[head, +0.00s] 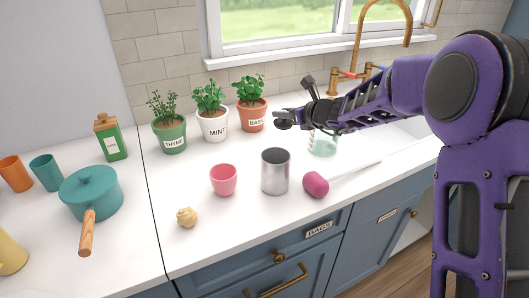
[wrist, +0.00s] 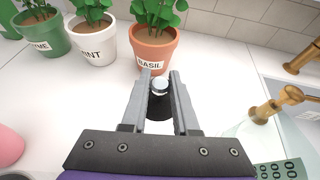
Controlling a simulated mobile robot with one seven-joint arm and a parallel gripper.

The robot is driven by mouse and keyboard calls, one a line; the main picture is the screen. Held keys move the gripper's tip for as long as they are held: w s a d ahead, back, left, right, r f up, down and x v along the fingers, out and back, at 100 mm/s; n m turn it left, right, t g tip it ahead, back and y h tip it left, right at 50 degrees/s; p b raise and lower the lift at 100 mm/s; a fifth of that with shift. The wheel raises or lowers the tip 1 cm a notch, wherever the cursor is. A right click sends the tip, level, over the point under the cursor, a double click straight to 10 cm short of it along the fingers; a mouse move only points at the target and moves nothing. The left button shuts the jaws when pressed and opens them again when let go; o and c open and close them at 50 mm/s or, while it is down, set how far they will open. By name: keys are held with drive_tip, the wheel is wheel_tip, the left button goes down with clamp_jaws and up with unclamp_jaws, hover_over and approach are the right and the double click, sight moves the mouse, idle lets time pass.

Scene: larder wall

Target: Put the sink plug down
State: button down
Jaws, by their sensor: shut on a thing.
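The sink plug is between my gripper's fingertips in the wrist view: a shiny metal knob (wrist: 160,85) above a dark base (wrist: 159,107). My gripper (wrist: 160,77) is shut on the knob from both sides. In the head view my gripper (head: 284,119) reaches in from the right over the white counter, in front of the basil pot and left of the soap bottle. The plug is small and dark there and hard to tell from the fingers. Its exact height above the counter cannot be told.
Basil (head: 252,116), mint (head: 213,125) and thyme (head: 169,137) pots line the back. A glass soap bottle (head: 323,145) is close right. Counter (head: 245,151) between is clear.

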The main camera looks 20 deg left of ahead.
wheel_tip(320, 180, down, 7)
drive_tip(key=shift+f+b, duration=0.2)
drive_tip(key=shift+b, duration=0.6)
drive_tip(key=shift+f, duration=0.2)
drive_tip(key=c, duration=0.7)
unclamp_jaws()
drive_tip(key=shift+r, duration=0.25)
drive_tip(key=v, duration=1.2)
drive_tip(key=shift+f+p, duration=0.15)
drive_tip(key=shift+p, duration=0.2)
